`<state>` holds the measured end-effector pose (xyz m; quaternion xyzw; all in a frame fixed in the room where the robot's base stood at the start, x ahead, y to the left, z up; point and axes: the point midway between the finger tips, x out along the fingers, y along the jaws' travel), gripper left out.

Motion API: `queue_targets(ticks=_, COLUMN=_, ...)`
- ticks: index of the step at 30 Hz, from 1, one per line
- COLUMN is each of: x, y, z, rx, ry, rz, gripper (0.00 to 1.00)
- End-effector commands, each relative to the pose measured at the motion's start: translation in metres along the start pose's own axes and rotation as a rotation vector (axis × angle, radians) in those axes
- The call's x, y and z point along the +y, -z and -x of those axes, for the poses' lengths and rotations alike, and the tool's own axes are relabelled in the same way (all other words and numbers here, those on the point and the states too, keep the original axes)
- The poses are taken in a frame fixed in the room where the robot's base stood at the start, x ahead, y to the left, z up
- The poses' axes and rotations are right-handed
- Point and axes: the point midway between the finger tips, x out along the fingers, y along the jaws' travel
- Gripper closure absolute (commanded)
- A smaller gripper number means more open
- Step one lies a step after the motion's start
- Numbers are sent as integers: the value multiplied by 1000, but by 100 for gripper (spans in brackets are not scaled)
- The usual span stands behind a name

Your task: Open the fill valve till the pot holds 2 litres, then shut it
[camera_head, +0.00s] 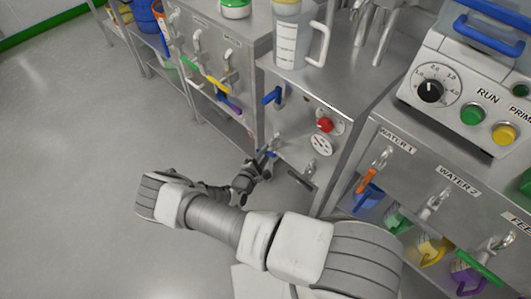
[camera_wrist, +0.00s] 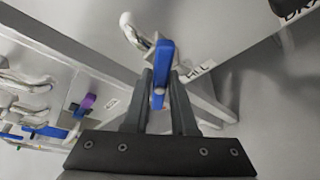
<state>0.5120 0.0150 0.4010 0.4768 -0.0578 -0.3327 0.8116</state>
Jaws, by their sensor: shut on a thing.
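My gripper (camera_head: 265,156) is at the front of the steel cabinet, low down. In the wrist view my gripper (camera_wrist: 160,98) is shut on the blue fill valve handle (camera_wrist: 163,66), with a finger on each side. A graduated jug (camera_head: 287,42) with a white handle, perhaps the pot, stands on the cabinet top. Its liquid level is too unclear to read.
Another blue lever (camera_head: 272,96) and a red knob (camera_head: 324,125) are on the cabinet front. A pump unit (camera_head: 465,85) with water taps below stands at right. A bench with colored-handled taps (camera_head: 215,60) stands at left. The floor at left is clear.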

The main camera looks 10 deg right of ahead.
Motion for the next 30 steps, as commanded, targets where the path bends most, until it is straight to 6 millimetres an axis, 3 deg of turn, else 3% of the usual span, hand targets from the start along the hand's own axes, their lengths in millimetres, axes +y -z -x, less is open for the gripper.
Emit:
queue_targets(ticks=11, x=1, y=-1, z=1, rx=-1, ry=-25, rz=-57, gripper=100)
queue_targets(ticks=30, x=-1, y=0, z=1, rx=0, ry=-194, rz=-467, gripper=100)
